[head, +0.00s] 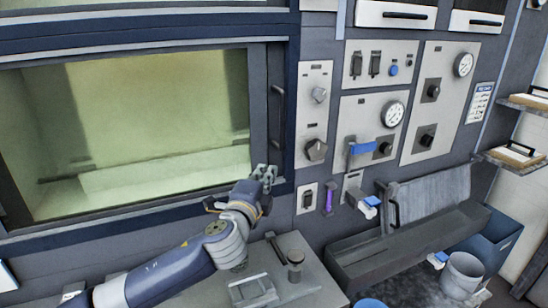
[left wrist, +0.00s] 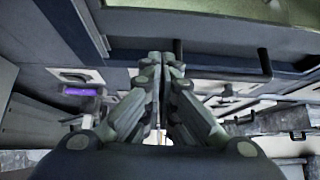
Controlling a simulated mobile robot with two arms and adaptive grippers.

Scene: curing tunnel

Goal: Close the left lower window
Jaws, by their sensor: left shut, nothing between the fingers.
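The left lower window (head: 150,120) is a large pane with a dark frame and yellow-green glass, filling the left of the head view. A dark vertical handle (head: 277,118) is on its right side. The sash looks close to flush with the surround, but I cannot tell whether it is fully closed. My left gripper (head: 265,174) is just below the handle, in front of the frame's lower right corner. Its fingers are together and empty, also in the left wrist view (left wrist: 160,60). I cannot tell whether they touch the frame. My right gripper is not in view.
Right of the window is a panel with knobs, gauges (head: 393,113), a blue lever (head: 368,147) and a purple-handled switch (head: 329,198). Below are a grey bench (head: 300,270) with small fixtures, a dark trough (head: 410,245) and a bucket (head: 462,275).

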